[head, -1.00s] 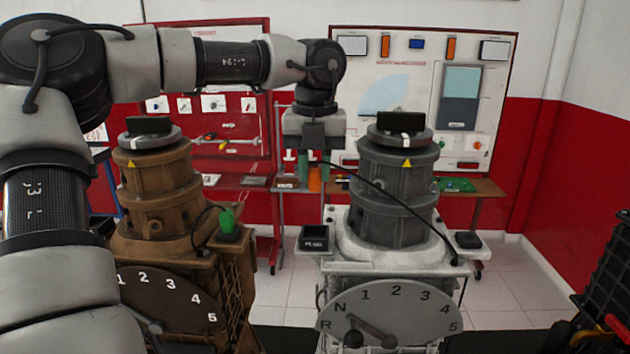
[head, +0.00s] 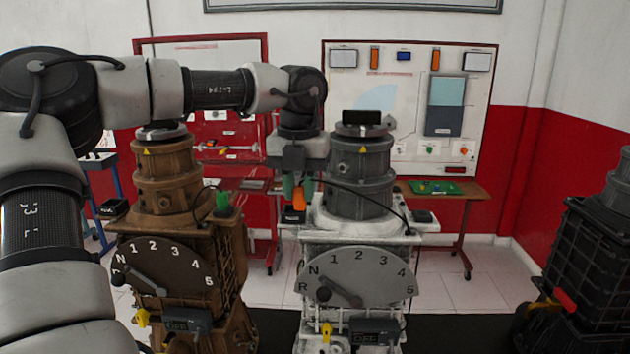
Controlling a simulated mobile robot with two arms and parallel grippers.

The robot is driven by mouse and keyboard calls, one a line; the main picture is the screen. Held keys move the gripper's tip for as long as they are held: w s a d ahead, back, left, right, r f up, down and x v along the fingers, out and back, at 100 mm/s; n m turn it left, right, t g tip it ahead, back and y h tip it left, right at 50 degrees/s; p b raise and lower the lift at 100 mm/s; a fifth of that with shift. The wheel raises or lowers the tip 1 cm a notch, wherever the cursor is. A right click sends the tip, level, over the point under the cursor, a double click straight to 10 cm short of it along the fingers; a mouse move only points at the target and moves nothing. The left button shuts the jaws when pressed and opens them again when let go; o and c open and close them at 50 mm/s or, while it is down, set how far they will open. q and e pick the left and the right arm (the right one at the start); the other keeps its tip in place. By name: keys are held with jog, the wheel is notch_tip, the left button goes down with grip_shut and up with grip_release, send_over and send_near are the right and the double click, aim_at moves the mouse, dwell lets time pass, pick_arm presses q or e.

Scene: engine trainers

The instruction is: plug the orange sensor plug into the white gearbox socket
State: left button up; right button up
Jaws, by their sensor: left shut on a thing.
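The orange sensor plug (head: 299,197) is held upright between the green-tipped fingers of my left gripper (head: 298,188), which is shut on it. A black cable runs from the plug across the front of the grey housing to the right side of the white gearbox (head: 357,240). The plug is just above the dark socket (head: 289,218) on the gearbox's left ledge. The gripper and plug partly cover that socket, and I cannot tell whether they touch. My right gripper is not in view.
A brown gearbox (head: 172,230) with a green plug (head: 222,201) stands close on the left. A black gearbox (head: 598,250) with a red plug (head: 565,299) stands at the right. Open floor (head: 470,290) lies between the white and black gearboxes. A wooden table (head: 462,192) is behind.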

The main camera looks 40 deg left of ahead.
pick_arm(q)
jog(key=s+a+f+m+b, duration=0.1)
jog(key=s+a+f+m, duration=0.2)
jog(key=a+f, duration=0.3)
jog(key=s+a+f+m, duration=0.4)
jog(key=f, duration=0.4)
jog(key=s+d+f+m+b, duration=0.15)
jog(key=f+m, duration=0.35)
jog(key=f, duration=0.5)
jog(key=s+d+f+m+b, duration=0.1)
jog(key=s+d+f+m, duration=0.15)
jog(key=f+m, duration=0.45)
jog(key=s+d+f+m+b, duration=0.1)
jog(key=d+f+m, duration=0.95)
jog(key=f, duration=0.35)
jog(key=d+f+m, duration=0.2)
jog(key=d+m, duration=0.4)
jog(key=d, duration=0.3)
jog(key=d+f+m+b, duration=0.1)
jog(key=d+f+m, duration=0.2)
jog(key=d+m, duration=0.4)
jog(key=d, duration=0.2)
jog(key=shift+w+d, duration=0.3)
jog(key=shift+w, duration=0.05)
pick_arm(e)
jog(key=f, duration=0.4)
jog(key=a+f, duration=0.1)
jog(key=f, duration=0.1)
pick_arm(q)
jog(key=shift+m, duration=0.25)
